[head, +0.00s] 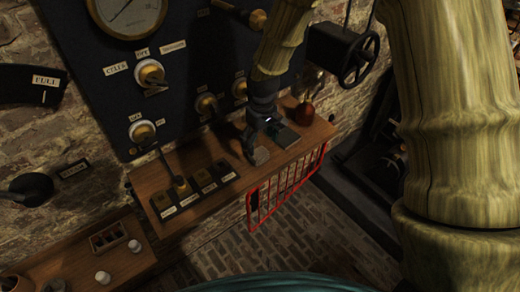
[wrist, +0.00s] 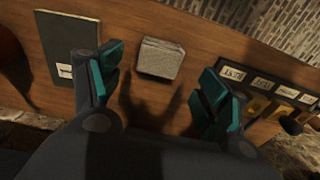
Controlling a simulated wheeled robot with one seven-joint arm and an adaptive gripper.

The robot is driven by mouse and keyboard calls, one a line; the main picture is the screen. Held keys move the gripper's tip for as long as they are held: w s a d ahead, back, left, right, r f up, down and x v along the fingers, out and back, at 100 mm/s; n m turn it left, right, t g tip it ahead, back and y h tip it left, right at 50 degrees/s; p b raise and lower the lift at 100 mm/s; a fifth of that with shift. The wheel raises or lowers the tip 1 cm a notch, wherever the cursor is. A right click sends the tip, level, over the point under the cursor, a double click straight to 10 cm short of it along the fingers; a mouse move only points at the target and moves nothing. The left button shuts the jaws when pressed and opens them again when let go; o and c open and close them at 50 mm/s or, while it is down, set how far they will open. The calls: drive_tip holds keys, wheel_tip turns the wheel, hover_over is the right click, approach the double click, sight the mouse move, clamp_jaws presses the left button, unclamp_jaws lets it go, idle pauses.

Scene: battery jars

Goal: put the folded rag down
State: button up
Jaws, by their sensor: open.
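The folded rag, a small grey textured pad, lies flat on the wooden shelf; it shows in the wrist view (wrist: 161,58) and as a pale patch in the head view (head: 261,156). My gripper (wrist: 160,82) is open, with its teal-padded fingers spread wide to the left and right of the rag. No finger touches the rag in the wrist view. In the head view my gripper (head: 264,143) is low over the shelf, just behind the rag, and partly hides that area.
The wooden shelf (head: 222,192) carries labelled switch blocks (head: 203,177) left of the rag. A dark plate (wrist: 68,60) lies on the other side, with a red-brown rounded object (head: 303,112) beyond. A red wire guard (head: 285,190) hangs at the shelf's front. A gauge panel stands behind.

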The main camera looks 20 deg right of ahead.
sight(261, 154)
drive_tip(key=shift+s+r+b, duration=0.1)
drive_tip(key=shift+r+b, duration=0.45)
drive_tip(key=shift+r, duration=2.1)
drive_tip(key=shift+f, duration=0.1)
